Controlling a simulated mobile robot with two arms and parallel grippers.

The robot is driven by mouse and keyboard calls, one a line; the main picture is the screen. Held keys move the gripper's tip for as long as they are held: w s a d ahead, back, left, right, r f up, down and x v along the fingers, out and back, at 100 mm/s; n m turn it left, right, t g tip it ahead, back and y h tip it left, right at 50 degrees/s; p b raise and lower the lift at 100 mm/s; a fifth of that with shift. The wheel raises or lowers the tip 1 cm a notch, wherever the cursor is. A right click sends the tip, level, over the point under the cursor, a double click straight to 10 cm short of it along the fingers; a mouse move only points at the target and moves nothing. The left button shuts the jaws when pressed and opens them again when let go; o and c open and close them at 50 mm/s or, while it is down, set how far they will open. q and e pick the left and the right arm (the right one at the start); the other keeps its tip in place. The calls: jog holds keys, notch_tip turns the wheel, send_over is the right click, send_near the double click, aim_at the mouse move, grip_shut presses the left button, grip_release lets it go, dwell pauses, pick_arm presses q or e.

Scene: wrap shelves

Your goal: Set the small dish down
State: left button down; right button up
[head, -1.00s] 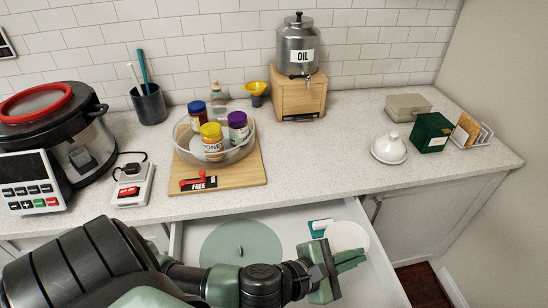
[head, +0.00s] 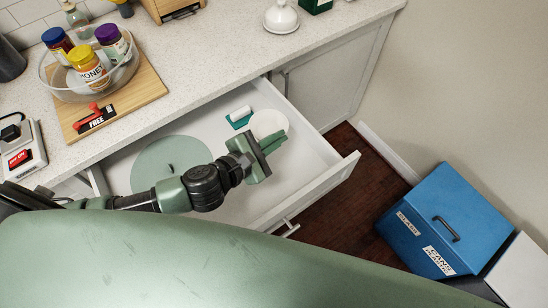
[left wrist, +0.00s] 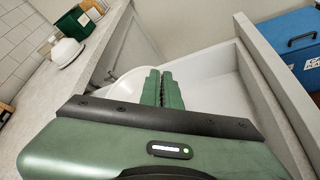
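The small dish (head: 267,123) is white and round. It is over the inside of the open drawer (head: 318,154), towards its right end. My left gripper (head: 274,144) reaches into the drawer area from the left, with its green fingers at the dish's near rim. In the left wrist view the dish (left wrist: 124,86) shows beside and partly behind the fingers (left wrist: 162,88), which are close together on its edge. I cannot tell whether the dish touches the drawer floor. My right gripper is not in view.
A round grey-green lid-like disc (head: 165,158) and a teal item with a white roll (head: 240,117) lie in the drawer. The counter (head: 200,60) holds a wooden board (head: 145,85) and a glass bowl of jars. A blue bin (head: 450,215) stands on the floor at right.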

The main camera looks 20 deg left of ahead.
pick_arm(q)
jog(key=b, duration=0.1)
send_over(276, 167)
notch_tip(276, 167, down, 6)
jog(key=shift+s+d+f, duration=0.1)
jog(key=shift+f, duration=0.05)
notch_tip(276, 167, down, 5)
jog(key=shift+r+b, duration=0.1)
jog(key=shift+b, duration=0.8)
jog(key=shift+f, duration=0.2)
jog(key=shift+f, duration=0.1)
jog(key=c, duration=1.6)
grip_release()
jog(key=shift+c, duration=0.2)
jog(key=b+v, duration=0.1)
jog(key=v, duration=1)
jog(key=shift+s+b, duration=0.15)
jog(key=shift+b, duration=0.15)
jog(key=shift+s+r, duration=0.25)
jog(key=shift+s, duration=0.05)
